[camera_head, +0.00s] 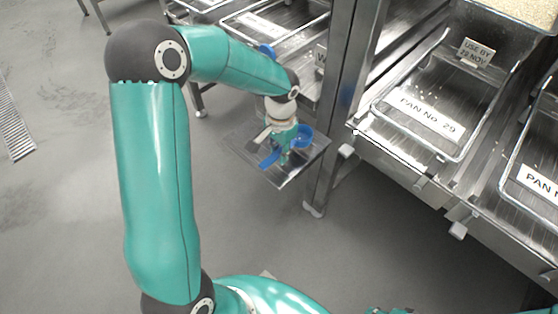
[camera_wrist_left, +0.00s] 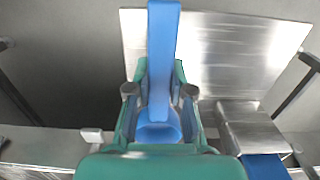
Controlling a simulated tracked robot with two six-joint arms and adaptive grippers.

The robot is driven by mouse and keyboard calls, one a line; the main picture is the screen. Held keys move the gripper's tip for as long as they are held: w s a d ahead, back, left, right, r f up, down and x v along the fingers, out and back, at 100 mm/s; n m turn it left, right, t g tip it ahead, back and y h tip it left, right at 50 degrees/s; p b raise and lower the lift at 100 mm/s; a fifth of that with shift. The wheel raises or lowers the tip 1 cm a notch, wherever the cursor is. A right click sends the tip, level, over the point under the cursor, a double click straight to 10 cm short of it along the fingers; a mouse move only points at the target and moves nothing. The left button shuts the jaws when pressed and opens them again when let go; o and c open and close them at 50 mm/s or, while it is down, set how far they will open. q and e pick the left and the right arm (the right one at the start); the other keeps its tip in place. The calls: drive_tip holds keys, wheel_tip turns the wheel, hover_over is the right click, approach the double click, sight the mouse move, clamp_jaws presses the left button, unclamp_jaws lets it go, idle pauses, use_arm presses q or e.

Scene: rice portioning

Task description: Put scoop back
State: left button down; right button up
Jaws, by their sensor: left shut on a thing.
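The blue scoop's long handle (camera_wrist_left: 163,50) runs between the two fingers of my left gripper (camera_wrist_left: 160,92) in the left wrist view, and the gripper is shut on it. In the head view my left gripper (camera_head: 284,152) is low over a metal shelf plate (camera_head: 290,178) beside the rack post. A blue strip of the scoop (camera_head: 270,160) shows at its lower left, and a round blue part (camera_head: 303,137) at its right. The fingers partly hide the scoop, and I cannot tell whether it touches the plate. My right gripper is not in view.
The rack post (camera_head: 345,90) stands just right of the plate. Pan No. 29 (camera_head: 425,120) and another pan (camera_head: 540,182) sit on the rack at right. Another blue object (camera_head: 267,50) is farther back. The grey floor is open at left.

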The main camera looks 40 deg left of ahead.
sight(279, 167)
use_arm(q)
wheel_tip(279, 167, down, 4)
drive_tip(key=shift+f+b, duration=0.1)
drive_tip(key=shift+b, duration=0.25)
drive_tip(key=c, duration=1)
unclamp_jaws()
drive_tip(key=shift+c, duration=0.2)
